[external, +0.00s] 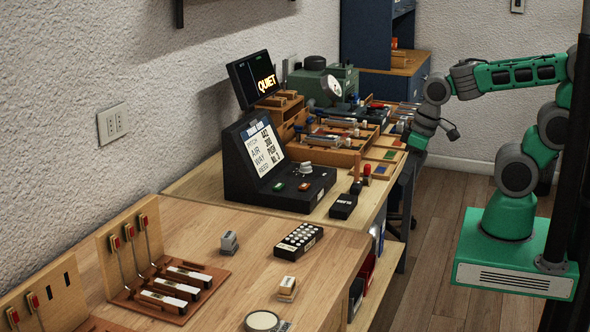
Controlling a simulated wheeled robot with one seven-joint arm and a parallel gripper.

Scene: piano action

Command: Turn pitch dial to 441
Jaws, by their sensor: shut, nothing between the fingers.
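The pitch dial appears to be the pale round knob (306,168) on top of the black console (262,185) on the bench. The console's tilted screen (261,146) has a pitch line that looks like 442, but the digits are small. Green and red buttons sit in front of the knob. My gripper (414,148) points down by the bench's right edge, well to the right of the knob and apart from it. It looks shut and empty; its fingertips are small and hard to make out.
A dark monitor (253,79) reading QUIET stands behind the console. Wooden trays (325,149) with tools lie between the console and my gripper. A black box (343,206) sits right of the console. A keypad (298,239) lies on the nearer bench.

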